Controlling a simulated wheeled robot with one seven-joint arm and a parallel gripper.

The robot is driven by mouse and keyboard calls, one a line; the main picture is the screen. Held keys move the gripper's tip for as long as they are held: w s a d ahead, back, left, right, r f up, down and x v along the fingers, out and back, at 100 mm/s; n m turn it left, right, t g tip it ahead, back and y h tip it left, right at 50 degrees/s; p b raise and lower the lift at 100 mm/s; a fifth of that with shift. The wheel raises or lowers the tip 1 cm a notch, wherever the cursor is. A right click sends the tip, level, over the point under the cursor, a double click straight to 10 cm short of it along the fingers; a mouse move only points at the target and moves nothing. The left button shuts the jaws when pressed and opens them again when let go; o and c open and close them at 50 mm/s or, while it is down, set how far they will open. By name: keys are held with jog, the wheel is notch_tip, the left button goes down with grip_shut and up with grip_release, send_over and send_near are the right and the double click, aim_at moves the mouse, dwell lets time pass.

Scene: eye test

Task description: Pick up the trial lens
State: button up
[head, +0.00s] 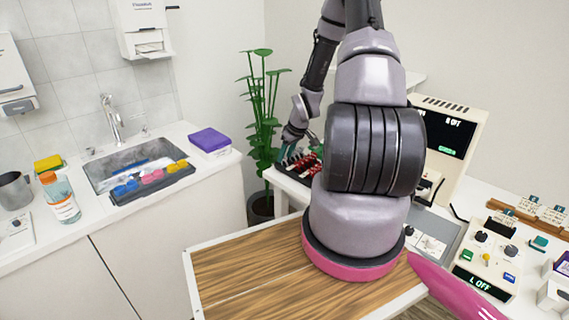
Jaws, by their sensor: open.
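Small red and black pieces (307,164) sit close together on the white table, partly behind my arm. They may be trial lenses in a holder, but they are too small to tell, and I cannot pick out a single lens. My gripper (297,150) is at the end of my arm, at or just above the left end of these pieces. It is open, with teal parts at its tip. I cannot tell whether it touches anything. My large arm links hide the middle of the table.
A white device with a dark screen (452,133) stands right of my arm. A control box (487,262) and small labelled pieces on a wooden rack (508,213) are at the right. A plant (262,110) stands behind. A sink counter (215,172) is at left.

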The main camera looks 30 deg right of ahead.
jog(key=shift+x, duration=0.85)
grip_shut()
